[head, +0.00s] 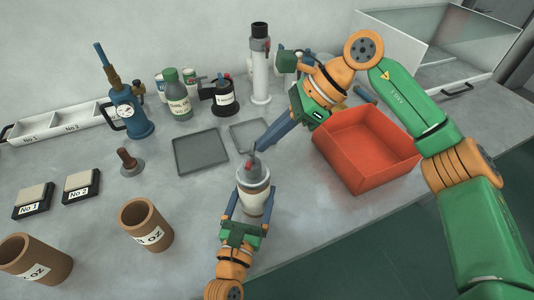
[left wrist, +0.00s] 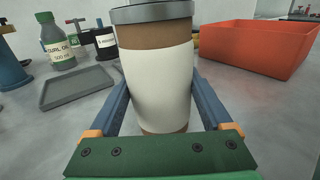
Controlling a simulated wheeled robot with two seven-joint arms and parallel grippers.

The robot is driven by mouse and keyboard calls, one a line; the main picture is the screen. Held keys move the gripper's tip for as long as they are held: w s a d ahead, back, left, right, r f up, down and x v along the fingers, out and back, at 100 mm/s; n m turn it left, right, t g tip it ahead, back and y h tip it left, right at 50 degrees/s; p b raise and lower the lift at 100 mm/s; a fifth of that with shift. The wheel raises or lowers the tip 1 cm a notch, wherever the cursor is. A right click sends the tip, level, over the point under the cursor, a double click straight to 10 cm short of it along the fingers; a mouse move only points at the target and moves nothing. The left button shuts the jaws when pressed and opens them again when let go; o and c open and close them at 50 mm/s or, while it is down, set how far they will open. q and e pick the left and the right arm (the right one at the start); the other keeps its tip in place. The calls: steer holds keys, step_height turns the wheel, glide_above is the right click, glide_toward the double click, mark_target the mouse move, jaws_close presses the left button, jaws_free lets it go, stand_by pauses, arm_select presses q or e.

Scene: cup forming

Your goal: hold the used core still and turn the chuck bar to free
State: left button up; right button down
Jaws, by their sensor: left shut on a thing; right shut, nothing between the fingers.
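The used core (head: 253,208) stands upright, a brown cylinder with a white band and a grey chuck (head: 254,174) on top. It also shows large in the left wrist view (left wrist: 158,82), where its top end is cut off. My left gripper (head: 251,202) is shut around its sides, one blue finger on each side. A small upright piece with a red part, seemingly the chuck bar (head: 249,163), shows on top of the chuck. My right gripper (head: 258,150) is shut and empty, its blue fingers reaching down from the upper right, tips close beside the bar. I cannot tell whether they touch.
An orange-red open bin (head: 352,172) stands right of the core. Two flat grey trays (head: 201,152) lie behind it. Brown cylinders (head: 146,225), No 1 and No 2 blocks (head: 82,188) and a knobbed stand (head: 131,166) are at left. Bottles (head: 176,93) and a pump stand at the back.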

steer(key=shift+w+a+n, duration=0.15)
steer(key=shift+w+n, duration=0.1)
steer(key=shift+n, duration=0.15)
stand_by(2.1)
steer(key=shift+s, duration=0.1)
